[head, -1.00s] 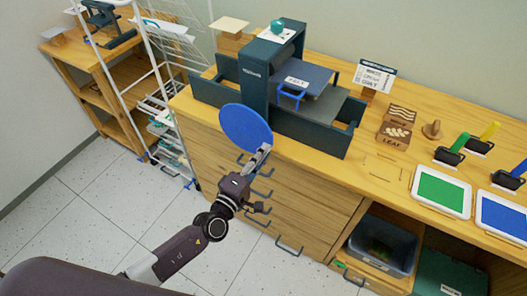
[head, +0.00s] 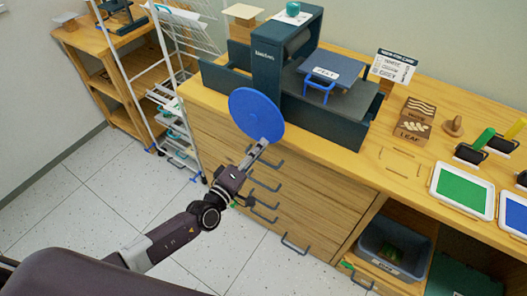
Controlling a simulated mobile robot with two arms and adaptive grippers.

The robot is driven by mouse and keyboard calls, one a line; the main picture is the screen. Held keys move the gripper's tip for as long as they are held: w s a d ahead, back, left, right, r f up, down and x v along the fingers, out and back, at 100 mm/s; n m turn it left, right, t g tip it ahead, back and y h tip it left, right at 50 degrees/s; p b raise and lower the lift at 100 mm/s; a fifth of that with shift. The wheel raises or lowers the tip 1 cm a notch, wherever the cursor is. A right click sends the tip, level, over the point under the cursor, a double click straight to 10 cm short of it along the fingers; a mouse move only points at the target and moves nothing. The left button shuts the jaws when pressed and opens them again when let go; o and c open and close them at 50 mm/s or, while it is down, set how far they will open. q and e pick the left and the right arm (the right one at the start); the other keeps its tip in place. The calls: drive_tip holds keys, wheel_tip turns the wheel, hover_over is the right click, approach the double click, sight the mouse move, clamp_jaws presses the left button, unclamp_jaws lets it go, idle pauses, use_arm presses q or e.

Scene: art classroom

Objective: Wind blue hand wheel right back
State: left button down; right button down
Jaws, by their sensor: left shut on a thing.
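The blue hand wheel (head: 252,108) is a flat round disc on the front side of the dark press (head: 269,68). My left gripper (head: 257,149) is shut at the wheel's lower right edge, where its fingers hide a small part and any crank grip there. A blue-grey felt plate (head: 338,66) with a bright blue handle lies over the press bed, right of the upright frame. A dark roller shows in the frame. My right gripper is not in view.
The press stands on a wooden cabinet (head: 420,163) with dark drawer handles below the wheel. Wooden blocks (head: 414,119), a green tray (head: 461,191) and ink rollers lie to the right. A white wire rack (head: 167,92) stands left. The floor is clear.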

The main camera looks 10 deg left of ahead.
use_arm(q)
drive_tip(key=shift+w+a+f, duration=0.1)
drive_tip(key=shift+a+f, duration=0.2)
drive_tip(key=shift+a, duration=0.15)
drive_tip(key=shift+a+b, duration=0.1)
drive_tip(key=shift+b, duration=0.2)
drive_tip(key=c, duration=1.8)
unclamp_jaws()
drive_tip(key=shift+w+a, duration=0.1)
drive_tip(key=shift+s, duration=0.35)
drive_tip(key=v, duration=1.1)
drive_tip(key=shift+s+a+r, duration=0.1)
drive_tip(key=shift+s, duration=0.1)
